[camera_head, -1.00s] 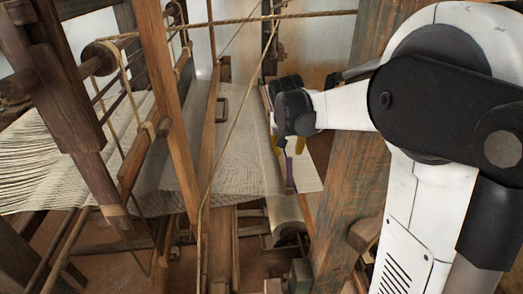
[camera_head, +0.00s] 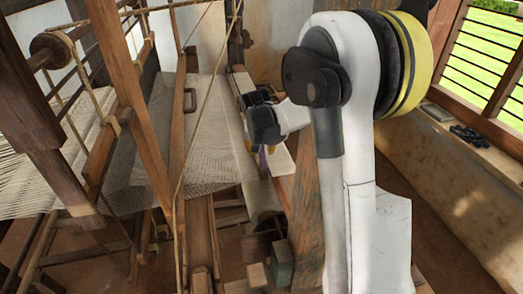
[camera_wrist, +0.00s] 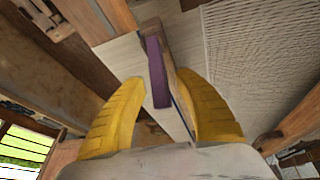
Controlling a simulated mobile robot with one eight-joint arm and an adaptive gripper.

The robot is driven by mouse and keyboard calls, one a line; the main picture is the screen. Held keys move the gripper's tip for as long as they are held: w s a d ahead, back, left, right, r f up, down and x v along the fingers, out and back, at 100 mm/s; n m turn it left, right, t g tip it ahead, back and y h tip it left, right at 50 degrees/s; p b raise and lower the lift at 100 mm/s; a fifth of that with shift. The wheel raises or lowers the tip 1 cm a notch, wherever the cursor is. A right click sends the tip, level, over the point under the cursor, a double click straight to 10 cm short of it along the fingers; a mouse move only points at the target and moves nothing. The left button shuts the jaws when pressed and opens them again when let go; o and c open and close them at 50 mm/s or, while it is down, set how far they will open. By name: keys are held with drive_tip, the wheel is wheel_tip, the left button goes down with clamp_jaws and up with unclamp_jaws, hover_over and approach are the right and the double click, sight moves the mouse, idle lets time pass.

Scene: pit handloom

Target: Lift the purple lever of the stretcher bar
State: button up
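The purple lever (camera_wrist: 158,72) is a narrow strip lying along the wooden stretcher bar (camera_wrist: 151,29) in the middle of the wrist view. In the head view, a small purple patch of the lever (camera_head: 263,160) shows just below my gripper (camera_head: 254,146), which hides most of the bar. In the wrist view, the yellow fingers of my gripper (camera_wrist: 160,84) are spread wide, one on each side of the lever and bar. A gap shows between the lever and each finger. I cannot tell how far the fingertips are above the bar.
Woven cloth (camera_wrist: 255,50) spreads on the right of the wrist view and across the loom (camera_head: 210,140) in the head view. A wooden post (camera_head: 305,215) stands close to my arm. Cords and slanted beams (camera_head: 132,95) fill the left. Bare floor shows at lower right.

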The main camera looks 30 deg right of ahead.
clamp_jaws()
drive_tip(key=shift+w+d+f+g+y+b, duration=0.1)
drive_tip(key=shift+w+f+g+y+b, duration=0.15)
drive_tip(key=shift+g, duration=0.35)
drive_tip(key=shift+w+d+f+g+y+b, duration=0.15)
drive_tip(key=shift+w+g, duration=0.2)
drive_tip(key=shift+g, duration=0.25)
drive_tip(key=shift+a, duration=0.1)
drive_tip(key=shift+o, duration=1.1)
unclamp_jaws()
drive_tip(key=shift+r, duration=0.1)
drive_tip(key=v, duration=1.2)
